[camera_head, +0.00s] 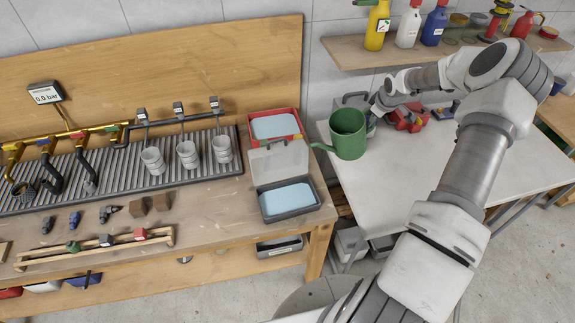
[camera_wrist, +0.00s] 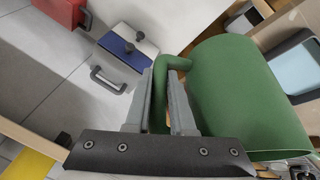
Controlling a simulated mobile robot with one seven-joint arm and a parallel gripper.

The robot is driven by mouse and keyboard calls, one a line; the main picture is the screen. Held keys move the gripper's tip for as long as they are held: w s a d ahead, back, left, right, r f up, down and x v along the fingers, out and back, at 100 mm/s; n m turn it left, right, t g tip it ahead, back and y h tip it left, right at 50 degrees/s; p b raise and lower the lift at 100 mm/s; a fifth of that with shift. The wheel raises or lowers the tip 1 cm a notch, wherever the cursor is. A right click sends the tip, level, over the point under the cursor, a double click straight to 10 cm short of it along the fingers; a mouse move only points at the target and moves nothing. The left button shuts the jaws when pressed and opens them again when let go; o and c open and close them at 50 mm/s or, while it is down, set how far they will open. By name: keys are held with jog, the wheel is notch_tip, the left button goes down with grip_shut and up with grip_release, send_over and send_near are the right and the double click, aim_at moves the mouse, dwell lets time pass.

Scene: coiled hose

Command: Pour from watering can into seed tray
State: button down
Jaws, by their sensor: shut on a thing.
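The green watering can (camera_head: 348,130) is at the left edge of the white table, roughly upright, with its short spout pointing left toward the workbench. I cannot tell whether it touches the table. In the wrist view the can (camera_wrist: 235,95) fills the right side. My gripper (camera_wrist: 167,85) is shut on its handle; in the head view my gripper (camera_head: 377,113) is at the can's right. No tray is clearly marked as the seed tray. A grey tray (camera_head: 289,218) with pale blue contents and a raised clear lid stands on the bench, left of and below the can.
A red tray (camera_head: 297,138) with pale blue contents sits behind the grey one. Grey cups (camera_head: 187,154) stand on a ribbed rack (camera_head: 120,170) at left. A shelf (camera_head: 440,48) with bottles hangs above the table. The white table's front (camera_head: 405,190) is clear.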

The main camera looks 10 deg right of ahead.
aim_at(373, 127)
jog(key=shift+g+y, duration=0.3)
jog(key=shift+y, duration=0.5)
jog(key=f, duration=0.1)
jog(key=d+f, duration=0.1)
jog(key=f, duration=0.2)
jog(key=shift+w+d+b, duration=0.15)
jog(key=shift+w+b, duration=0.1)
jog(key=shift+b, duration=0.05)
jog(key=shift+w+d+f+m+y+b, duration=0.15)
jog(key=shift+f+y+b, duration=0.15)
jog(key=shift+f+b, duration=0.25)
jog(key=shift+s+d+f+m+y+b, duration=0.15)
jog(key=shift+f+y+b, duration=0.2)
jog(key=shift+f, duration=0.25)
